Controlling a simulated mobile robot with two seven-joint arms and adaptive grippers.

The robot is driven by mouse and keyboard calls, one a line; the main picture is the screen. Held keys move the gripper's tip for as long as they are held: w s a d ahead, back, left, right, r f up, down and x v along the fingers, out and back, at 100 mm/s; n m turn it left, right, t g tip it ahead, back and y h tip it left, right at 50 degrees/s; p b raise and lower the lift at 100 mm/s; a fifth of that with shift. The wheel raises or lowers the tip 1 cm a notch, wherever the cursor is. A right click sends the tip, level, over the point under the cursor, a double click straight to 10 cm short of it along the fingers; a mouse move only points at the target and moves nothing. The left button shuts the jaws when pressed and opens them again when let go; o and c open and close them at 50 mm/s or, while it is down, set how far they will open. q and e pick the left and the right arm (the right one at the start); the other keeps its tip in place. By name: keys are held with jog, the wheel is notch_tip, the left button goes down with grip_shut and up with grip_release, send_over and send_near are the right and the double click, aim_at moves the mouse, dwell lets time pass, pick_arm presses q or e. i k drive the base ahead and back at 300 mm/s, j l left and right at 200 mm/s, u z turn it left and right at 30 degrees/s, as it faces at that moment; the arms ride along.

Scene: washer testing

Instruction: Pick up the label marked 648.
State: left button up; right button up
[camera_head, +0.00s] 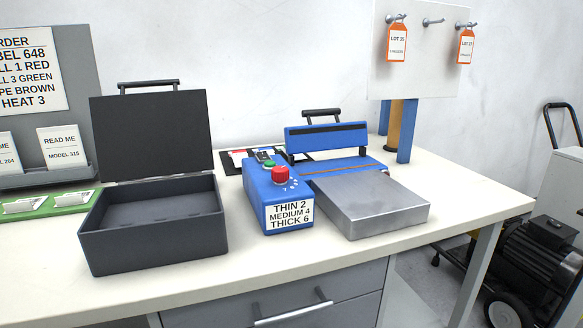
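No label that I can read as 648 is in view. An order sign (30,70) on the grey board at the far left shows a cut-off line ending in "BEL 648". Below the board, a green tray (47,209) holds small white labels (72,199); their print is too small to read. The tray is cut off by the left edge, and its right end meets the open black case. Neither of my grippers is in view.
An open, empty dark case (150,247) stands right of the tray. A blue control box (262,195) and a blue sealer with a metal plate (372,205) stand further right. Cards (62,147) stand on the board's ledge. Orange lot tags (397,42) hang at the back. The table's front strip is clear.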

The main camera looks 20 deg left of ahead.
aim_at(31, 204)
jog(key=u, duration=1.9)
jog(key=j+z, duration=0.5)
jog(key=k+j+z, duration=0.2)
jog(key=j+z, duration=0.3)
jog(key=l, duration=0.1)
